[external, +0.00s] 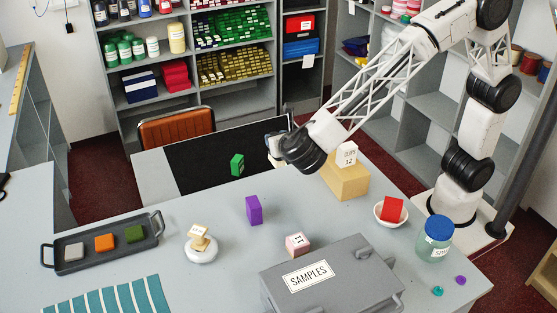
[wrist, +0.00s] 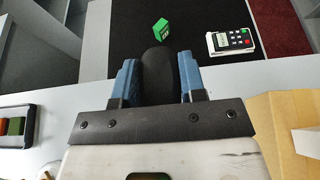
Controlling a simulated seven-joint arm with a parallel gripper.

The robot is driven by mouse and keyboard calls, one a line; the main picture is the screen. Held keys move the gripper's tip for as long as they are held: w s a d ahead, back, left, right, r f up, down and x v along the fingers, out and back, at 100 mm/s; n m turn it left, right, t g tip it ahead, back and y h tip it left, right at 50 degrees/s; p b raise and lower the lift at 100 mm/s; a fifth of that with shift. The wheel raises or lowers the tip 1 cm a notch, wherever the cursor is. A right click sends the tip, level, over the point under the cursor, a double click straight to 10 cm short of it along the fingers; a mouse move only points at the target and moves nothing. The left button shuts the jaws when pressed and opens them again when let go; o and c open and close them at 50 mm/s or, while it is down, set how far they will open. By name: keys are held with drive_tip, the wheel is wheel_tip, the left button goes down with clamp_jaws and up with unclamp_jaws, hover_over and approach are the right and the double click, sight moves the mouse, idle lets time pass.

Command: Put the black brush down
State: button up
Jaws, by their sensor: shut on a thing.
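The black brush (wrist: 158,82) is between the blue fingers of my gripper (wrist: 158,68) in the wrist view. Only a dark rounded part of it shows, and the gripper is shut on it. In the external view my wrist hides most of the hand, and I cannot make out the brush there. The hand is over the far part of the counter, by the black mat (external: 205,178) and left of the cardboard box (external: 346,181). How high the brush is above the surface I cannot tell.
A green block (external: 237,165) stands on the mat, with a calculator (wrist: 232,42) to its right. A purple block (external: 254,210), a grey samples case (external: 335,285), a red block in a white bowl (external: 378,214) and a dark tray (external: 76,266) stand nearer.

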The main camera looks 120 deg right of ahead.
drive_tip(key=shift+f, duration=3.1)
drive_tip(key=shift+f, duration=0.1)
drive_tip(key=shift+f, duration=1.8)
drive_tip(key=shift+f, duration=0.1)
drive_tip(key=o, duration=0.9)
drive_tip(key=v, duration=1.2)
